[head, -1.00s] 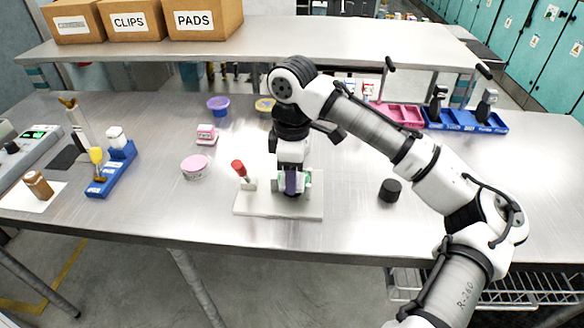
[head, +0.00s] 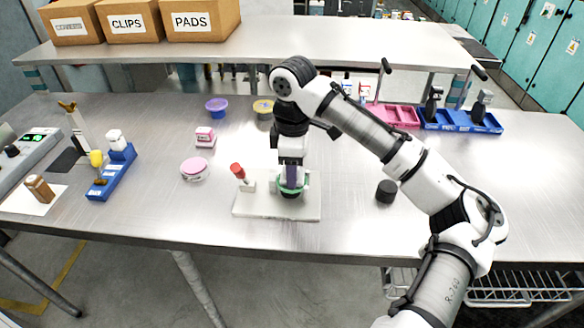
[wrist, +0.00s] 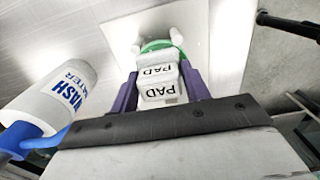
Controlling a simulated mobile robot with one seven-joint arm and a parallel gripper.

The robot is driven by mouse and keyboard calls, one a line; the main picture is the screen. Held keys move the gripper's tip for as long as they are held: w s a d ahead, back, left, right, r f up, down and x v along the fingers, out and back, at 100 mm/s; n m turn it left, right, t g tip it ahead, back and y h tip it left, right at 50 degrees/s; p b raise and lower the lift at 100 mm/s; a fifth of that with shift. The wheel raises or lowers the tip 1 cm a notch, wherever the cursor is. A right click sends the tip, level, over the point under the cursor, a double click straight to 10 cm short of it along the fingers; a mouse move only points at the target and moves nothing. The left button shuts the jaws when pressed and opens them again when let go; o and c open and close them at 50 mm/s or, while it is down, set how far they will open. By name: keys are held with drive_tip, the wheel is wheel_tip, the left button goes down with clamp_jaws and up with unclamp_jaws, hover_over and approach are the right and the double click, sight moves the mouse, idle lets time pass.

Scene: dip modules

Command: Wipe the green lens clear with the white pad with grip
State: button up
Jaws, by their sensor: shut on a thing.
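My gripper (head: 291,182) points down over the pale board (head: 250,209) at the front middle of the table. The pad and fingers hide most of the lens face. I cannot tell whether the pad touches it.
A pink-lidded tub (head: 194,169) lies further left, a black puck (head: 386,191) to the right. A wash water bottle (wrist: 48,98) is close by in the wrist view.

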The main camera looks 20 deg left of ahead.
drive_tip(key=shift+w+a, duration=0.15)
drive_tip(key=shift+w, duration=0.7)
drive_tip(key=shift+p, duration=0.35)
drive_tip(key=shift+a+p, duration=0.15)
drive_tip(key=shift+p, duration=0.45)
drive_tip(key=shift+s+d+f, duration=0.1)
drive_tip(key=shift+s+d, duration=0.15)
drive_tip(key=shift+s, duration=0.75)
drive_tip(key=shift+s+d+p, duration=0.25)
drive_tip(key=shift+s+p, duration=0.3)
drive_tip(key=shift+s, duration=0.45)
drive_tip(key=shift+d+p, duration=0.15)
drive_tip(key=shift+p, duration=0.45)
drive_tip(key=shift+w, duration=0.1)
